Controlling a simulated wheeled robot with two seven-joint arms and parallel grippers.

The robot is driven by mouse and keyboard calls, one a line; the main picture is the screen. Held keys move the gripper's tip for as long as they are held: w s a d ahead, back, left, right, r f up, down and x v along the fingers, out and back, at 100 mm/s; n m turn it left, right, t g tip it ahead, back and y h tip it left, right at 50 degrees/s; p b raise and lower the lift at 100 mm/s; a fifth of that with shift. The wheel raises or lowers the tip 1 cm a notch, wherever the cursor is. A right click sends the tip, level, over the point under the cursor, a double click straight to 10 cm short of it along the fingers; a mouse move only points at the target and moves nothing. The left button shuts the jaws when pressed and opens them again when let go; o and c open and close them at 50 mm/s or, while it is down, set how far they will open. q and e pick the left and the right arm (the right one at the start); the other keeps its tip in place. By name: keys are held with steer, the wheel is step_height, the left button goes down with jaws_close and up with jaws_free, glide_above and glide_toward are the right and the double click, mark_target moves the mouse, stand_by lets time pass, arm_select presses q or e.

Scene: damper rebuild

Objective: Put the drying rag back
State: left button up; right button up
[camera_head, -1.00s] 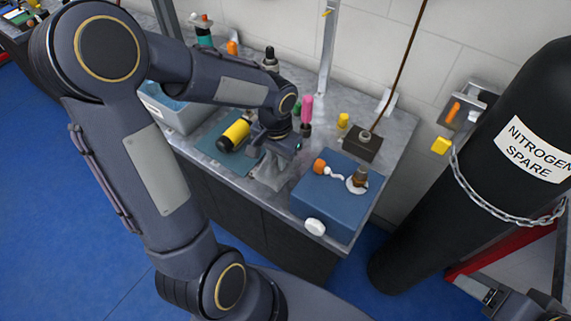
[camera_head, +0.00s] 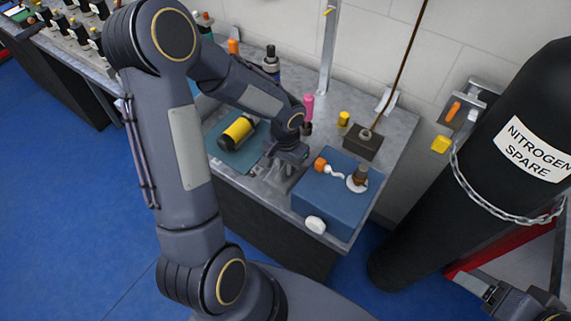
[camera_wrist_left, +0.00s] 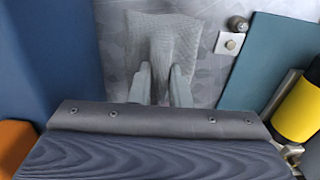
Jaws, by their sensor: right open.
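The drying rag (camera_wrist_left: 162,40) is a grey mesh cloth in the left wrist view. It spreads beyond the fingertips and narrows between the fingers of my left gripper (camera_wrist_left: 160,75), which is shut on it. In the head view my left gripper (camera_head: 282,172) is low over the bench, between the blue box and the teal mat; it mostly hides the rag there. I cannot tell how much of the cloth touches the bench. My right gripper (camera_head: 482,290) is at the lower right of the head view, open, away from the bench.
The blue box (camera_head: 335,207) carries small fittings and stands right of my left gripper. A yellow-and-black cylinder (camera_head: 236,132) lies on the teal mat (camera_head: 222,160) to the left. A black nitrogen bottle (camera_head: 470,180) stands chained at the right. A small metal block (camera_wrist_left: 229,43) is near the rag.

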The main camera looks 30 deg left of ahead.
arm_select(q)
steer(key=o, duration=0.4)
step_height(320, 180, up, 12)
steer(key=s+d+r+t+h, duration=0.1)
steer(key=s+r+t, duration=0.1)
steer(key=s, duration=0.3)
steer(key=s+d+r+n+t+h, duration=0.1)
steer(key=s+d+r, duration=0.1)
steer(key=s, duration=0.4)
steer(key=s+d+r+n+t+h, duration=0.1)
steer(key=s+r+t, duration=0.1)
steer(key=s, duration=0.4)
steer(key=shift+d+t+h, duration=0.15)
steer(key=shift+t+h, duration=0.15)
steer(key=shift+h, duration=0.1)
